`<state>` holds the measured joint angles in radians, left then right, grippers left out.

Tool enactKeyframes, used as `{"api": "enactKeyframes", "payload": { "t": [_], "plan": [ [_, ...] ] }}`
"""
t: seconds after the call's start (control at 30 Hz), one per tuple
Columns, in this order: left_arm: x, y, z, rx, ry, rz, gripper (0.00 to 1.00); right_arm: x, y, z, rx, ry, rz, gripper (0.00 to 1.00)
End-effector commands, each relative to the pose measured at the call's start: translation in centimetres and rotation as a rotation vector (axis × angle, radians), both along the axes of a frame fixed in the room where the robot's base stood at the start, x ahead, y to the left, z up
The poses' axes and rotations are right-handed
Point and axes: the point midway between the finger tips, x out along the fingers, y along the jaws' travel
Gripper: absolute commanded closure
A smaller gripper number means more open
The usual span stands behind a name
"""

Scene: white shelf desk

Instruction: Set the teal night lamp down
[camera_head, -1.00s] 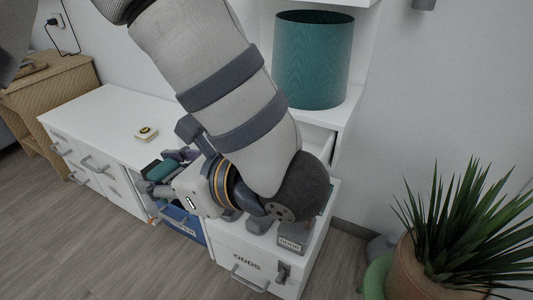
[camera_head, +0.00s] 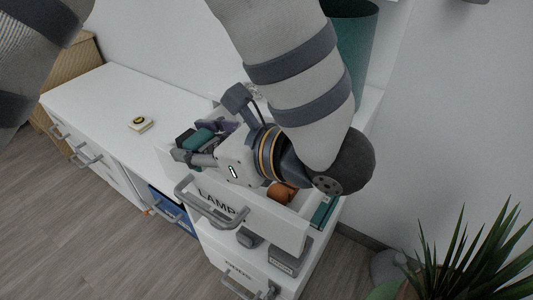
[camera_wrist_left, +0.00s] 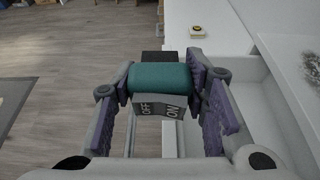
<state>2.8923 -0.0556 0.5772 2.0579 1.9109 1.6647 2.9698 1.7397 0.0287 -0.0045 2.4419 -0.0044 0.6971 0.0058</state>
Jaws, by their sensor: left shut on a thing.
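My left gripper (camera_head: 192,148) is shut on the teal night lamp (camera_head: 198,138). In the left wrist view, the lamp (camera_wrist_left: 160,77) is a teal cylinder with a dark block behind it and a grey label reading OFF and ON. Purple finger pads (camera_wrist_left: 213,103) press on both its sides. The gripper is at the left of the pulled-out drawer marked LAMP (camera_head: 222,203). The wrist view shows the open drawer (camera_wrist_left: 262,75) to the right of the lamp. I cannot tell the lamp's height above the drawer. My right gripper is not in view.
A brown round thing (camera_head: 281,193) shows in the drawer, partly behind my wrist. A small yellow and black item (camera_head: 140,124) lies on the clear white desk top (camera_head: 110,95). A large teal cylinder (camera_head: 352,45) stands on the shelf. A plant (camera_head: 465,270) is at right.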

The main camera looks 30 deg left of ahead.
Motion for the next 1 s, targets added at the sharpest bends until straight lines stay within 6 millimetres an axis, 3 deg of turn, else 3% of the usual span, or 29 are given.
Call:
{"api": "enactKeyframes", "payload": {
  "t": [0.07,0.23,0.5,0.6,0.87,1.0],
  "plan": [
    [0.6,-1.6,1.2,0.014,-0.014,-0.005,0.88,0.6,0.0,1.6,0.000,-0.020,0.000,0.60],
    [1.9,-3.0,0.1,0.011,-0.017,-0.005,0.88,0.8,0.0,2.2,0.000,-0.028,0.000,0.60],
    [9.0,1.3,-4.2,0.010,-0.013,-0.002,0.88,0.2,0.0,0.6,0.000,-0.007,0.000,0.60],
    [10.7,2.2,-6.9,0.010,-0.009,-0.005,0.88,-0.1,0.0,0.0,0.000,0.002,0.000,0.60],
    [13.0,3.6,-9.7,0.011,-0.014,-0.006,0.88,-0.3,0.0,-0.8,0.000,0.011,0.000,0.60],
    [13.1,3.6,-12.2,0.011,-0.011,-0.008,0.88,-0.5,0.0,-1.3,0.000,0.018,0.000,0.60]
  ]
}}
